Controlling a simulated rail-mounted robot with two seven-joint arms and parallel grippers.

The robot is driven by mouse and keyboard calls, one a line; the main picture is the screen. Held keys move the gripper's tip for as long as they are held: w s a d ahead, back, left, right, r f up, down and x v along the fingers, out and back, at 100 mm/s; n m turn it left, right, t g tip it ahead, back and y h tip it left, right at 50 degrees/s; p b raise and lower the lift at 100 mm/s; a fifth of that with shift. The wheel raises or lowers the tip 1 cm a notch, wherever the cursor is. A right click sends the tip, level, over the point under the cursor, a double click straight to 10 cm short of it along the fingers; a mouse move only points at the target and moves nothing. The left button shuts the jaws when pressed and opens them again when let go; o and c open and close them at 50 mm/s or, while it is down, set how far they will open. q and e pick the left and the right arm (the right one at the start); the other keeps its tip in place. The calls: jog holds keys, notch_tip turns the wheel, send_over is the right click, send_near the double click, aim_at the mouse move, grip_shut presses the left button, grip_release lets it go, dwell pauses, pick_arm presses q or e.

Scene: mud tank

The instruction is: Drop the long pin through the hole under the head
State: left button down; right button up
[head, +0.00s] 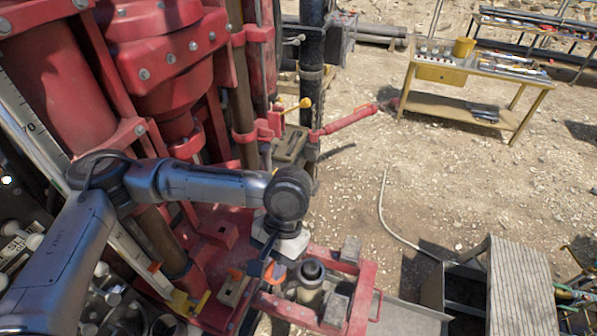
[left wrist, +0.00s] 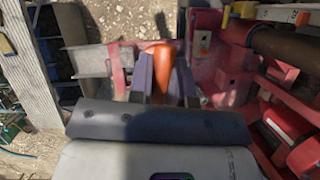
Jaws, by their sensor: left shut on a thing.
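My left gripper (head: 266,268) is over the red frame at the bottom middle of the head view. In the left wrist view its two dark fingers (left wrist: 163,80) are shut on a tapered orange piece (left wrist: 161,62), which looks like the grip of the long pin. Orange also shows beside the fingers in the head view (head: 278,271). The pin's lower part is hidden, so I cannot tell whether it is in a hole. The large red drill head (head: 165,65) stands at the upper left. The hole under it cannot be made out. My right gripper is not in view.
A red frame (head: 362,290) with grey blocks and a round metal fitting (head: 312,272) lies close to the gripper. A yellow workbench (head: 470,75) with tools stands farther back. Open gravel lies between.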

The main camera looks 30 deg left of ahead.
pick_arm(q)
jog(key=w+a+f+m+y, duration=0.1)
jog(key=w+a+f+m, duration=0.2)
jog(key=f, duration=0.4)
jog(key=w+a+f+m+y, duration=0.1)
jog(key=w+a+f, duration=0.1)
jog(key=w+f, duration=0.35)
jog(key=w+a+f+m+y, duration=0.1)
jog(key=w+a+f+m, duration=0.2)
jog(key=f, duration=0.5)
jog(key=s+a+f+m+t, duration=0.1)
jog(key=s+a+f+m, duration=0.3)
jog(key=a+f, duration=0.6)
jog(key=s+a+f+m+t+y, duration=0.1)
jog(key=s+a+f+m, duration=0.3)
jog(key=a+f, duration=0.5)
jog(key=shift+s+a+f+m+t+y, duration=0.3)
jog(key=shift+s+a+f+m+t, duration=0.1)
jog(key=shift+s+f+t, duration=0.5)
